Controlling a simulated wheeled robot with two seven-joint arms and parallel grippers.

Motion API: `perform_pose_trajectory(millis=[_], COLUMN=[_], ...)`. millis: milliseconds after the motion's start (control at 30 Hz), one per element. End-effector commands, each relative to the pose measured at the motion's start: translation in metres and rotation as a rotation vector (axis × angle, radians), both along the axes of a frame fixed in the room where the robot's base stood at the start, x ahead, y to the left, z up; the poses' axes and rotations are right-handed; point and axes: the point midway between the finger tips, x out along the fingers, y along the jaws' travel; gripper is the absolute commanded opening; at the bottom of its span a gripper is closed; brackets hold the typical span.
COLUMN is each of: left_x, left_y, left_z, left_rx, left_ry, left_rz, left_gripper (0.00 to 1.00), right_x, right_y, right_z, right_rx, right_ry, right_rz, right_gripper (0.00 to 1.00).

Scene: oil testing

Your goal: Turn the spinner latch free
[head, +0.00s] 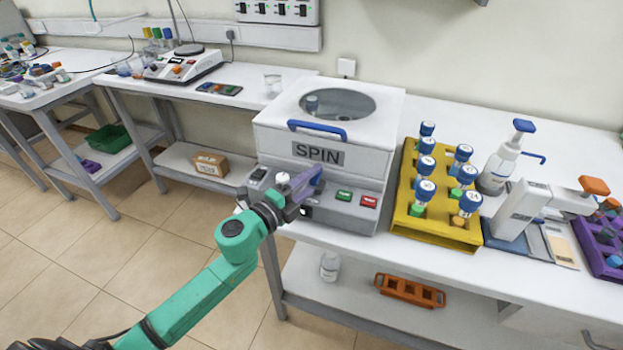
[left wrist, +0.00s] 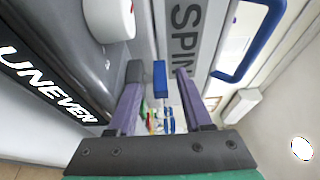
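The spinner (head: 265,137) is a white box with a SPIN label, a round lid window and a blue lid handle (head: 317,130), which also shows in the left wrist view (left wrist: 252,40). The lid looks shut. In the left wrist view a small blue piece, seemingly the latch (left wrist: 160,78), stands out from the front between my left fingers. My left gripper (head: 304,186) is at the spinner's front. Its purple fingers (left wrist: 159,72) are open on either side of the blue piece, with gaps showing. The gripper mostly hides the latch in the head view. My right gripper is out of view.
A white knob (left wrist: 118,18) and a display reading UNEVEN (left wrist: 45,85) are close beside the left fingers. Green (head: 344,196) and red (head: 369,201) buttons are to their right. A yellow rack (head: 436,228) of blue-capped tubes stands right of the spinner.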

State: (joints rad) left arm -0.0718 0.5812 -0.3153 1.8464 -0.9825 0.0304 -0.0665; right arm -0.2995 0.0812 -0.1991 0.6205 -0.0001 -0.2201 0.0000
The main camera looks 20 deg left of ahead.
Motion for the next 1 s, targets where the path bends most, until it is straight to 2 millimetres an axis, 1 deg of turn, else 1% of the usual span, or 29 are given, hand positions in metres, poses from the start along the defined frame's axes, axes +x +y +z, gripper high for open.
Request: perform_pose_trajectory(millis=[267,367,433,867,1000], left_x=[0.0,-0.004,-0.01,-0.074,-0.1], left_y=[0.0,0.002,0.005,0.035,0.047], left_z=[0.0,-0.001,-0.002,-0.005,-0.005], left_rx=[0.0,0.0,0.001,-0.001,-0.003], left_ry=[0.0,0.001,0.002,0.004,0.005], left_rz=[-0.001,-0.001,0.0,-0.001,0.001], left_gripper=[0.5,0.5,0.5,0.5,0.5], right_x=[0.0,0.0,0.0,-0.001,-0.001], right_y=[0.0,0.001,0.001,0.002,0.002], right_z=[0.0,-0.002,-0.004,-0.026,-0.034], right_rx=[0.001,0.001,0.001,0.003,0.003], right_ry=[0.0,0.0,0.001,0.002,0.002], right_rz=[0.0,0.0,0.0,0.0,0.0], right_gripper=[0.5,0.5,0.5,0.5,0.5])
